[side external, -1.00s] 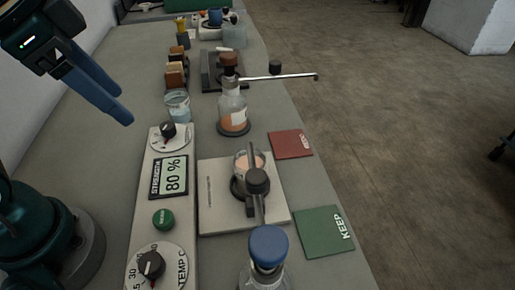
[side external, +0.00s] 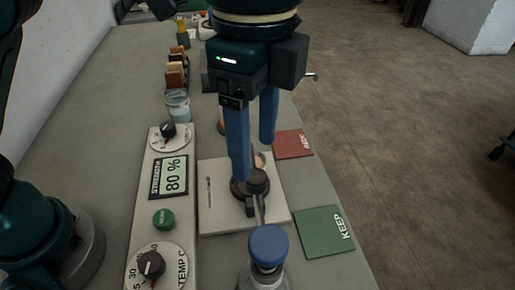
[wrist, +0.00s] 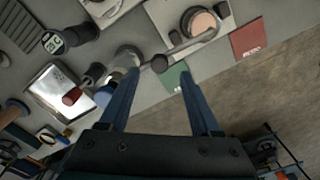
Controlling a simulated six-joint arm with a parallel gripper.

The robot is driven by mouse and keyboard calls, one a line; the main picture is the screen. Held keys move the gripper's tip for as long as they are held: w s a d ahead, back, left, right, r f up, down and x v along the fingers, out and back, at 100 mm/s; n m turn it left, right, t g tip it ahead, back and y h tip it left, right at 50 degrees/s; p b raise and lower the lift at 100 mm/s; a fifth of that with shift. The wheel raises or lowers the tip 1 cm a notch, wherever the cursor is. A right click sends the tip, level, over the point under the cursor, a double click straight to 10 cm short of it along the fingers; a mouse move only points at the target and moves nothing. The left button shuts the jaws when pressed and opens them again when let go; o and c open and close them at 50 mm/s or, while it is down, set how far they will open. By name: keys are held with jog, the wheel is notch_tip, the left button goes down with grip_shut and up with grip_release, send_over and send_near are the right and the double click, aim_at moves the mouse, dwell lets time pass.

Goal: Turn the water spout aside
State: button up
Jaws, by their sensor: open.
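The water spout is a thin metal tube (side external: 259,210) that runs from the blue-capped bottle (side external: 268,248) toward the dish on the pale plate. A dark round knob (side external: 257,183) sits on the tube. In the wrist view the spout (wrist: 192,47) crosses the edge of the round dish (wrist: 201,22), and the knob (wrist: 160,63) shows between my fingertips. My gripper (side external: 254,164) is open and points down above the spout, with its fingers close to the knob. I cannot tell whether they touch it. The fingers hide part of the dish in the side view.
A green KEEP card (side external: 323,231) and a red card (side external: 293,144) lie right of the pale plate (side external: 215,222). A control panel with dials and an 80 % display (side external: 170,176) stands to the left. A beaker (side external: 178,104) is behind it. My gripper mostly hides the brown-topped bottle.

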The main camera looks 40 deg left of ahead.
aim_at(255, 174)
jog(key=shift+f, duration=2.45)
grip_shut()
